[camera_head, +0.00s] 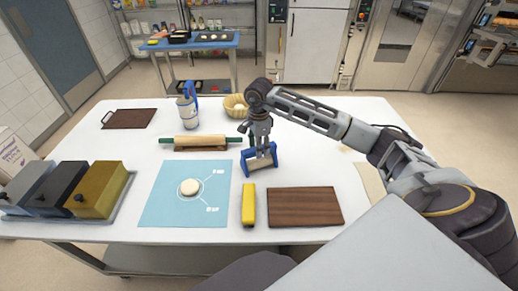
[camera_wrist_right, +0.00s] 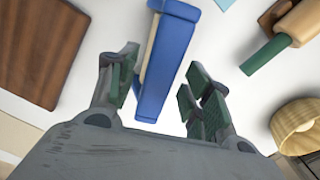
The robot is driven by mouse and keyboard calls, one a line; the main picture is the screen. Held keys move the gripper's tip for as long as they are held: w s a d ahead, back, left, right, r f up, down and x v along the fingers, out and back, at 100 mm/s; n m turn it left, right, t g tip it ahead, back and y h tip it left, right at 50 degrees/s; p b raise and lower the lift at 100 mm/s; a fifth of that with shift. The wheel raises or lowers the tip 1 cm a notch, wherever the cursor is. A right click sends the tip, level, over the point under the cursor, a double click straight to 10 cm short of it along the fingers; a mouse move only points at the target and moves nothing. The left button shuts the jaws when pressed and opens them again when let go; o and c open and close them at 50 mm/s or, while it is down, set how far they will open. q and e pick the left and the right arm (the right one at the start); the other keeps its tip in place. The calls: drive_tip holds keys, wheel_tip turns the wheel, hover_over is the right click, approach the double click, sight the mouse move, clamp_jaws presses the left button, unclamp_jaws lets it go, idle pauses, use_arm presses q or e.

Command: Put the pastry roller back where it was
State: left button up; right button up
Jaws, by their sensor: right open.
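The pastry roller has a blue frame (camera_head: 273,153) and a pale cylinder (camera_head: 260,163). In the right wrist view the blue frame (camera_wrist_right: 165,65) lies between the two open fingers (camera_wrist_right: 158,90), with a gap to the finger on the right. Whether the left finger touches it I cannot tell. The gripper hides part of the frame in the head view. My left gripper is out of view.
A rolling pin (camera_head: 201,142) with green handles lies behind the blue mat (camera_head: 160,208), which carries a pale dough disc (camera_head: 190,187). A yellow block (camera_head: 248,205) and wooden board (camera_head: 305,206) lie in front. A basket (camera_head: 235,107) and jug (camera_head: 187,112) stand behind.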

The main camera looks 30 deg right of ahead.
wheel_tip(320, 180, up, 11)
drive_tip(key=b, duration=0.1)
drive_tip(key=shift+b, duration=0.3)
idle(1.0)
wheel_tip(320, 180, up, 9)
drive_tip(key=p, duration=0.9)
drive_tip(key=shift+r+p, duration=0.45)
drive_tip(key=shift+p, duration=0.15)
